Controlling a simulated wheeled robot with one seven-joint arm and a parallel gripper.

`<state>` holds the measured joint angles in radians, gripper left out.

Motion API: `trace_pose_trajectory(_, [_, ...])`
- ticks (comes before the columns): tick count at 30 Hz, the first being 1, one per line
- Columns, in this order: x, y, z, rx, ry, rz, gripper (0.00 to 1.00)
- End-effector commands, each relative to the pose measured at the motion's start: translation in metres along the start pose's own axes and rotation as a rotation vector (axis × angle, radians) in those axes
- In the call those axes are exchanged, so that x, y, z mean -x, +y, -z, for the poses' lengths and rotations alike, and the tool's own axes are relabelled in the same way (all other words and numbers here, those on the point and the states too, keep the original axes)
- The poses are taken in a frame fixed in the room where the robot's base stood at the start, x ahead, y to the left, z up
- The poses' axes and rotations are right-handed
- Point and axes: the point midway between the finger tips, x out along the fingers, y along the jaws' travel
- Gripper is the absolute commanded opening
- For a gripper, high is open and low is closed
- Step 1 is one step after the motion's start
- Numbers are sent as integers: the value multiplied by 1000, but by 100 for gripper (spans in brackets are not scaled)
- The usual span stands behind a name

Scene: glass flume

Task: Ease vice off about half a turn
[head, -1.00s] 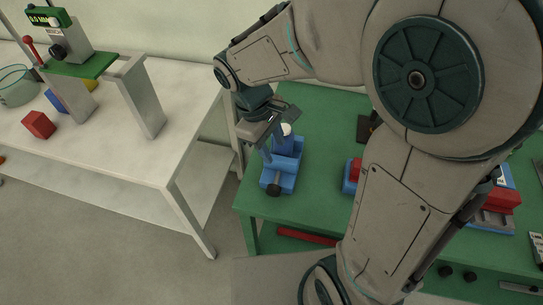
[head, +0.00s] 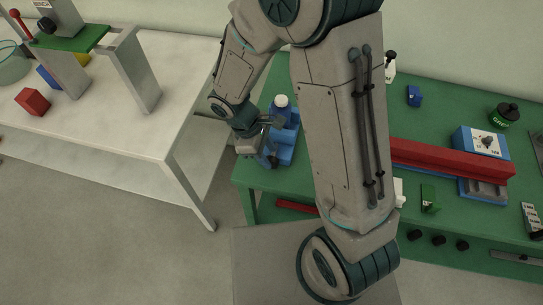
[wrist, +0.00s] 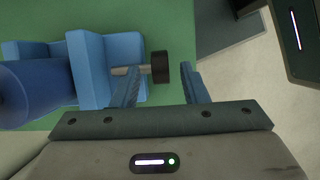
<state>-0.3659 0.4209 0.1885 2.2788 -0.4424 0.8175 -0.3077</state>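The blue vice (head: 287,149) stands at the left end of the green bench, partly hidden behind my gripper in the head view. A blue cylinder-shaped part with a white top (head: 281,101) rises at the vice. In the wrist view the vice (wrist: 90,65) lies at the left, and its screw ends in a black knob (wrist: 160,67). My gripper (wrist: 162,82) is open, its two blue fingers apart, with the knob in the gap by their tips. I cannot tell whether either finger touches it. In the head view my gripper (head: 268,152) is at the vice's front.
A red beam (head: 450,158) lies along the green bench (head: 460,85) to the right. A white table (head: 110,125) with a red cube (head: 32,102) stands at the left, across a gap. A red bar (head: 297,207) lies below the bench top.

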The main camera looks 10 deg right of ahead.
Motion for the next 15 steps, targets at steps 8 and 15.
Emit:
trace_pose_trajectory(8, [-28, 0, 0, 0, -1, 1, 40])
trace_pose_trajectory(15, [-30, 0, 0, 0, 1, -1, 40])
